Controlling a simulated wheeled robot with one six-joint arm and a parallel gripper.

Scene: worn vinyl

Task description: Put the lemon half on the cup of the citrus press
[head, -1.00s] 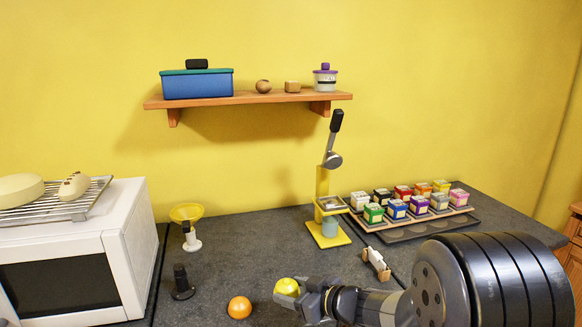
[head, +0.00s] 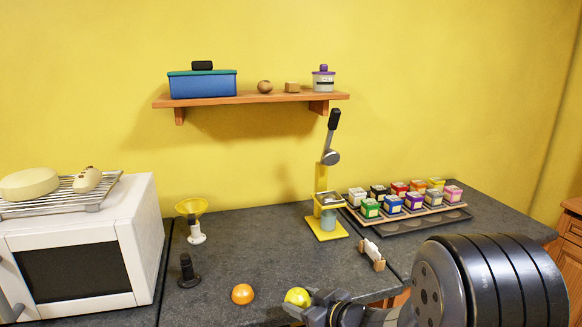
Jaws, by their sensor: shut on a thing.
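The yellow lemon half (head: 298,297) is at the bottom centre of the head view, at the front of the dark counter. My gripper (head: 299,306) is shut on it, with its fingers partly cut off by the frame's lower edge. I cannot tell how high it is above the counter. The yellow citrus press (head: 328,230) stands further back, slightly right of the lemon half, on the counter. Its lever (head: 332,135) is raised, with a dark handle. The cup of the press (head: 328,199) sits at mid-height and its inside is hard to make out.
An orange fruit (head: 242,293) lies left of the lemon half. A dark stand (head: 188,272) and a yellow funnel-topped item (head: 191,207) are further left, beside the white microwave (head: 140,235). A small holder (head: 373,255) and a tray of coloured boxes (head: 420,223) are right. The counter's middle is clear.

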